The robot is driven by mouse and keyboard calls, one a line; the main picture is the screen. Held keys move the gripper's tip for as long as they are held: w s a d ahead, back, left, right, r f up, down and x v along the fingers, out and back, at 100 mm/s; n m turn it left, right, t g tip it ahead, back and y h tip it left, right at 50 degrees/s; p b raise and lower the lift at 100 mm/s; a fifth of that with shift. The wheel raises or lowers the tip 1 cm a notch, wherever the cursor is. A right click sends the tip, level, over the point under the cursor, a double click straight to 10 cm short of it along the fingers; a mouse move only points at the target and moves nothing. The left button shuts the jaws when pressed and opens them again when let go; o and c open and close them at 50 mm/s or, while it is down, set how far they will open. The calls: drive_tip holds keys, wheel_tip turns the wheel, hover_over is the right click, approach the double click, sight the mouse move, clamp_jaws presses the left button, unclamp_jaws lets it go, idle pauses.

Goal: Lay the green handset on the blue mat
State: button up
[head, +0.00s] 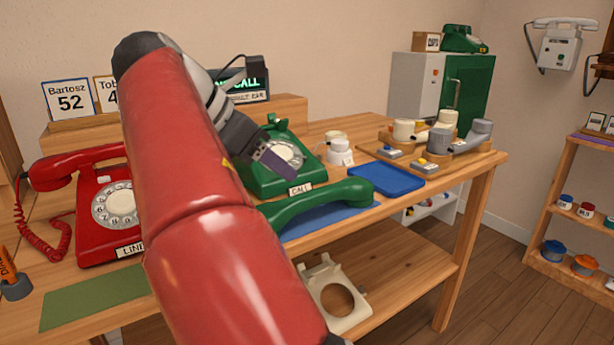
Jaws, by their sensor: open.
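The green handset (318,201) lies across the blue mat (328,222) at the front of the desk, or just above it; I cannot tell whether it touches fully. Its left end is close to my red arm, which hides part of that area. The green dial phone (268,186) stands behind it, with a "CALL" label on its front. My gripper (279,164) is open and empty, in front of the green phone's dial and apart from the handset, behind and above it. My arm partly covers the gripper's base.
A red phone (96,250) with its handset stands left, above a green mat (92,297). A blue tray (388,178) lies right of the handset. A wooden board (462,158) with grey and cream parts is at the right end. A cream part (352,321) lies on the lower shelf.

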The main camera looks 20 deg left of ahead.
drive_tip(key=w+d+f+m+g+y, duration=0.15)
drive_tip(key=w+d+m, duration=0.35)
drive_tip(key=d, duration=0.5)
drive_tip(key=d+f+m+g+y, duration=0.15)
drive_tip(key=d+f+m, duration=0.25)
drive_tip(key=d, duration=0.5)
drive_tip(key=d+f+m+g+y, duration=0.1)
drive_tip(key=d+f+m+y, duration=0.15)
drive_tip(key=d, duration=0.55)
drive_tip(key=s+d+f+m+t, duration=0.1)
drive_tip(key=s+d+f+m, duration=0.3)
drive_tip(key=s+f+m, duration=0.4)
drive_tip(key=s+d+f+m+t, duration=0.1)
drive_tip(key=s+d+f+m, duration=0.3)
drive_tip(key=s+f+m, duration=0.4)
drive_tip(key=s, duration=0.3)
drive_tip(key=shift+t, duration=0.4)
drive_tip(key=shift+s+m, duration=0.1)
drive_tip(key=shift+m, duration=0.15)
